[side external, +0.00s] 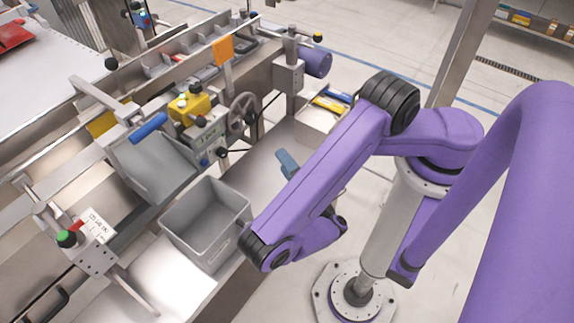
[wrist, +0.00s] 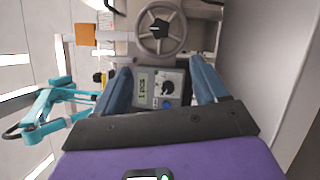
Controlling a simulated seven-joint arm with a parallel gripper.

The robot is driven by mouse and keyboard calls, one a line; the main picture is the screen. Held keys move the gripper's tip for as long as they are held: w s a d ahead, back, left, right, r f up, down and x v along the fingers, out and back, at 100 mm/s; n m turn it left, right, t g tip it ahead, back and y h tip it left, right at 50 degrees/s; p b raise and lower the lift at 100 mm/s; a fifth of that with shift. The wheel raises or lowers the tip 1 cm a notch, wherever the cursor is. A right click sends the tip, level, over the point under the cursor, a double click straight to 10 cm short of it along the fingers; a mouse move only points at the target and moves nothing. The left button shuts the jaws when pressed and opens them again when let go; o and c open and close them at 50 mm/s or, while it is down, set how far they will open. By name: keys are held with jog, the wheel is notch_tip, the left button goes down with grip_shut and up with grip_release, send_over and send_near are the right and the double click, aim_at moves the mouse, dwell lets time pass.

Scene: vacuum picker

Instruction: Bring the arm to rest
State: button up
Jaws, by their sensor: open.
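My purple arm reaches in from the right in the side external view and bends down beside the grey bin (side external: 190,240). My gripper (side external: 287,163) shows there only as a blue-grey finger past the forearm; the rest is hidden behind the arm. In the wrist view my gripper (wrist: 163,80) has its two blue fingers spread wide apart. Nothing is held between them. Beyond the gap stands a control box (wrist: 158,88) with a small display and a dark knob, apart from the fingers as far as I can tell.
A handwheel (side external: 243,112) stands on the machine, and it also shows in the wrist view (wrist: 146,37). A yellow block (side external: 188,106) and a blue-handled grey chute (side external: 155,165) are left of it. A box with yellow and blue items (side external: 318,118) sits behind my forearm. The grey bin looks empty.

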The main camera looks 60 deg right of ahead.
jog(key=f+m+g, duration=0.1)
jog(key=g, duration=0.1)
jog(key=w+a+f+m+g, duration=0.1)
jog(key=m+g, duration=0.1)
jog(key=f+m+g, duration=0.2)
jog(key=shift+w+a, duration=0.25)
jog(key=shift+w, duration=0.1)
jog(key=a+m+g, duration=0.1)
jog(key=a+g+y, duration=0.1)
jog(key=g, duration=0.1)
jog(key=s+a+m+g+y, duration=0.1)
jog(key=g, duration=0.1)
jog(key=shift+s+a+f+m, duration=0.1)
jog(key=shift+a+f+m, duration=0.2)
jog(key=shift+a+f, duration=0.05)
jog(key=s+a+r+n+g+y, duration=0.1)
jog(key=s+a+r+g+y, duration=0.25)
jog(key=r, duration=0.45)
jog(key=s+a+r+g+y, duration=0.3)
jog(key=s+a+r+y, duration=0.15)
jog(key=r, duration=0.35)
jog(key=s+d+r+n+h, duration=0.1)
jog(key=s+d+r, duration=0.2)
jog(key=d+r, duration=0.4)
jog(key=s+d+r+n+h, duration=0.1)
jog(key=s+d+r+n, duration=0.1)
jog(key=s+d+r, duration=0.2)
jog(key=d+r, duration=0.3)
jog(key=d, duration=0.1)
jog(key=shift+d, duration=0.15)
